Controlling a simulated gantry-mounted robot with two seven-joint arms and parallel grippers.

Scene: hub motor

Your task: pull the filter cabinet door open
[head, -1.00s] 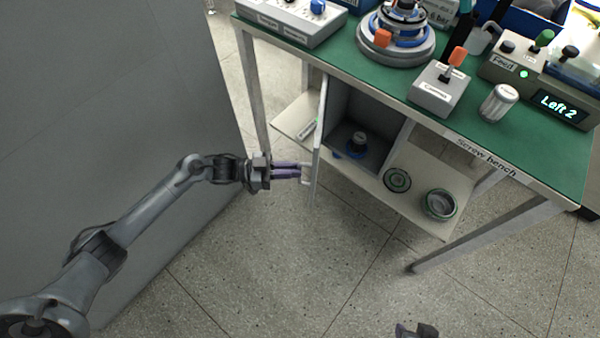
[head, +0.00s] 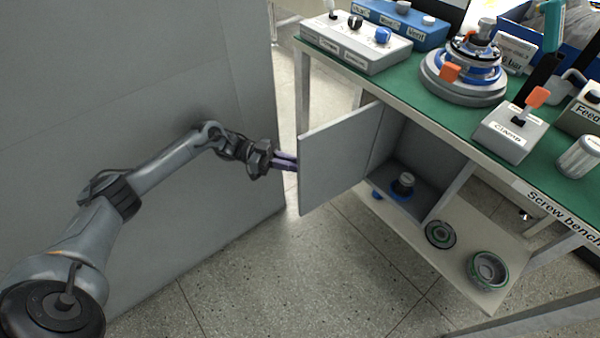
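The filter cabinet (head: 445,190) sits under the green bench, with its grey door (head: 338,158) swung wide open to the left. I see the door's inner face; its outer face and handle are hidden. Inside the cabinet stands a dark round part with a blue base (head: 402,186). My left gripper (head: 290,162) reaches the door's free edge from the left. Its purple fingers pass behind the door, so their tips and any hold on the handle are hidden. My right gripper is not in view.
The bench top (head: 440,105) carries control boxes and a round fixture (head: 465,72). A large grey panel (head: 120,80) stands behind my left arm. The floor in front is clear.

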